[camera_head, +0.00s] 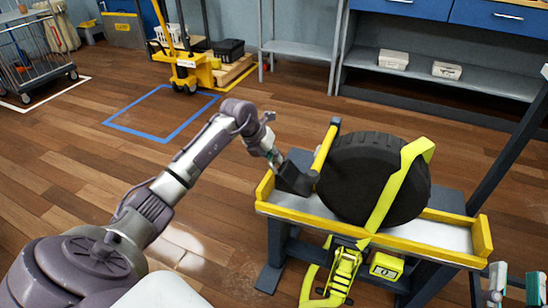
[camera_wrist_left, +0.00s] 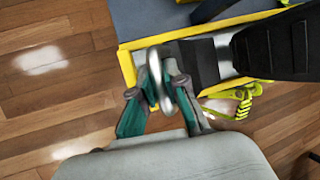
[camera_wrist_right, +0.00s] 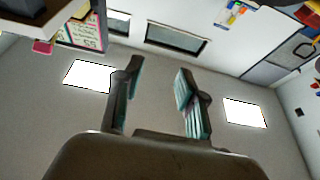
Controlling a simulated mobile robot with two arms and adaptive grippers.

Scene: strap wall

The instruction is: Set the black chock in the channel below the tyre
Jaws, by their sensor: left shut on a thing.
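The black chock (camera_head: 294,179) is at the left end of the yellow-edged channel (camera_head: 447,234), left of the large black tyre (camera_head: 362,172). My left gripper (camera_head: 275,156) is shut on the chock's grey ring-shaped handle, which shows between the fingers in the left wrist view (camera_wrist_left: 160,85). There, the chock's dark body (camera_wrist_left: 198,62) lies between the yellow edges, with a pale strip of channel floor between it and the tyre (camera_wrist_left: 275,45). I cannot tell whether the chock touches the floor. My right gripper (camera_wrist_right: 155,90) is open and empty; it also shows at the head view's lower right (camera_head: 516,284).
A yellow-green strap (camera_head: 398,185) runs over the tyre to a ratchet (camera_head: 343,270) at the front. A yellow bar (camera_head: 325,147) stands just behind the chock. A dark post (camera_head: 515,130) leans at the right.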

